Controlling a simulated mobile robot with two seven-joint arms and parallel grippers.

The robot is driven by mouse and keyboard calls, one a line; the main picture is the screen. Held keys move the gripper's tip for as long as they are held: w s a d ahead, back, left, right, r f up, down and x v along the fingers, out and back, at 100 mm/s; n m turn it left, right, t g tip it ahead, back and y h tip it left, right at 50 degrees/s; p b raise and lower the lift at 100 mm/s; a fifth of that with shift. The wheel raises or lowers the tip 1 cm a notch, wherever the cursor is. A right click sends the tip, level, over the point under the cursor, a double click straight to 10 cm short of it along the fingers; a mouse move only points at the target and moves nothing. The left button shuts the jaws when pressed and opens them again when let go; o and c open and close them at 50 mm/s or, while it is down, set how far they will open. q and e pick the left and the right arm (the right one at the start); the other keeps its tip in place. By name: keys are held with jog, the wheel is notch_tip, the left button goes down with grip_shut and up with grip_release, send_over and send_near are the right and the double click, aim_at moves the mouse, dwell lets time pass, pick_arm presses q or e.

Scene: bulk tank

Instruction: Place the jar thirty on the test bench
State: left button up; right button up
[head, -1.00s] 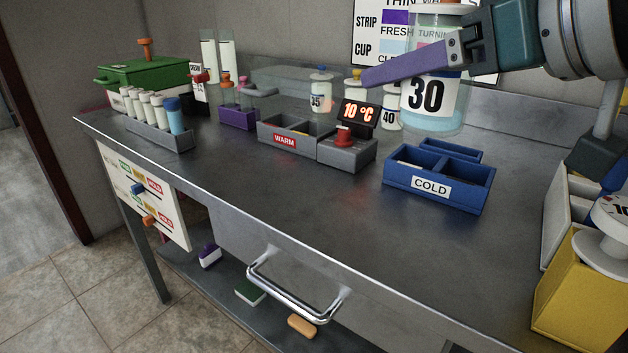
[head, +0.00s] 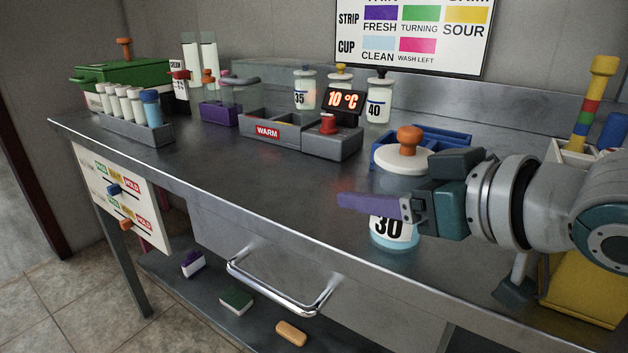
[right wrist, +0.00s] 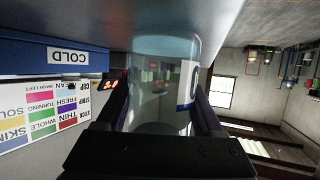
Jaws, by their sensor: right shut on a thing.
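The jar thirty (head: 393,232) is a clear jar with a white label reading 30, topped by a white lid with an orange knob (head: 408,140). It stands upright near the front right of the grey test bench (head: 290,190). My right gripper (head: 375,205) is shut around its body. Its base is at or very close to the bench top; I cannot tell if it touches. The jar also fills the middle of the right wrist view (right wrist: 160,85), between the fingers. My left gripper is not in view.
The blue COLD rack (head: 446,136) is behind the jar, partly hidden by its lid. The grey WARM block (head: 280,132) stands left of it, with jars 35 (head: 304,92) and 40 (head: 379,102) behind. A yellow box (head: 580,295) is at right. The bench is clear left of the jar.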

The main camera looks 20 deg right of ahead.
jog(key=o, duration=1.5)
jog(key=shift+s+d+r, duration=0.1)
jog(key=shift+s+r, duration=0.1)
jog(key=p+v, duration=0.2)
jog(key=v, duration=0.4)
jog(key=shift+s+d+r, duration=0.15)
jog(key=shift+s+d, duration=0.05)
jog(key=shift+s, duration=0.25)
